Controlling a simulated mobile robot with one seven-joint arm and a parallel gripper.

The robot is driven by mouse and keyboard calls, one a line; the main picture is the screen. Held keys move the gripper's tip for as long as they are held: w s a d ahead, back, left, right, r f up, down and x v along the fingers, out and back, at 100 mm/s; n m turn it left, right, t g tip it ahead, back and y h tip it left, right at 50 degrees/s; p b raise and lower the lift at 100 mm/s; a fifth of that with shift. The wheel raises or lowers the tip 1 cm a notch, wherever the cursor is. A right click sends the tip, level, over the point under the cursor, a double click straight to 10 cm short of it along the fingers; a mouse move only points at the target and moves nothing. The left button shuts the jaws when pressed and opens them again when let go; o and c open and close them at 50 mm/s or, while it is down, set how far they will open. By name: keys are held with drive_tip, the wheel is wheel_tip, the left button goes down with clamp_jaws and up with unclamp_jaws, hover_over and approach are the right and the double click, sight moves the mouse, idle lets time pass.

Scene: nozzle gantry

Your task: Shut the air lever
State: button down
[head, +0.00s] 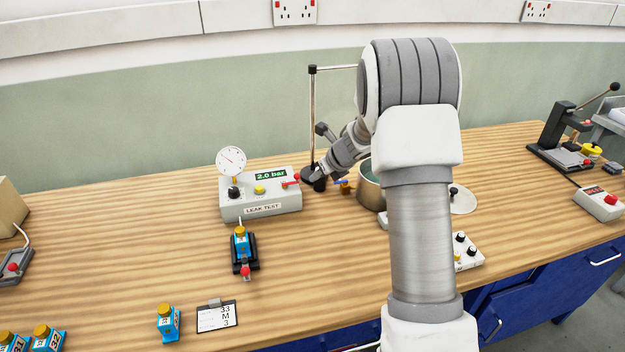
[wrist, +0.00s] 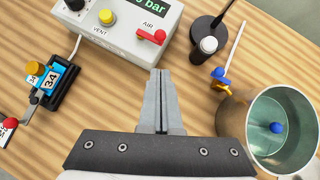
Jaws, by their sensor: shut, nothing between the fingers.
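The leak test box (head: 262,207) stands on the bench with its display reading 2.0 bar. The red air lever (head: 291,182) sits at the box's right end. In the head view my gripper (head: 317,174) is small and partly hidden, right of the lever.
A post stand (head: 313,120) with a dark base rises right of the box. A metal pot (head: 369,192) with a blue-topped item inside stands beyond, partly behind my arm. A blue unit in a black holder (head: 244,252) is in front of the box.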

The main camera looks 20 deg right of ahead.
drive_tip(key=v, duration=0.7)
drive_tip(key=shift+w+d, duration=0.2)
drive_tip(key=shift+r, duration=0.1)
wheel_tip(320, 180, up, 12)
drive_tip(key=m+t+h, duration=0.3)
drive_tip(key=m+t, duration=0.1)
drive_tip(key=m, duration=0.5)
drive_tip(key=s+d+r+m+h, duration=0.35)
drive_tip(key=s+r+m, duration=0.55)
drive_tip(key=m, duration=0.5)
drive_tip(key=s+a+f+m+g+y, duration=0.1)
drive_tip(key=s+a+m, duration=0.3)
drive_tip(key=s, duration=0.5)
drive_tip(key=s+a+f+m+g+y, duration=0.1)
drive_tip(key=s+a+f+m+g, duration=0.2)
drive_tip(key=s+m, duration=0.4)
drive_tip(key=s+a+f+m+g+y, duration=0.1)
drive_tip(key=s+a+f+m, duration=0.2)
drive_tip(key=s, duration=0.7)
drive_tip(key=a+m, duration=0.2)
drive_tip(key=m, duration=0.1)
drive_tip(key=shift+s+a+f+m+g, duration=0.3)
drive_tip(key=shift+s+a+f+g, duration=0.05)
drive_tip(key=shift+f+g, duration=0.05)
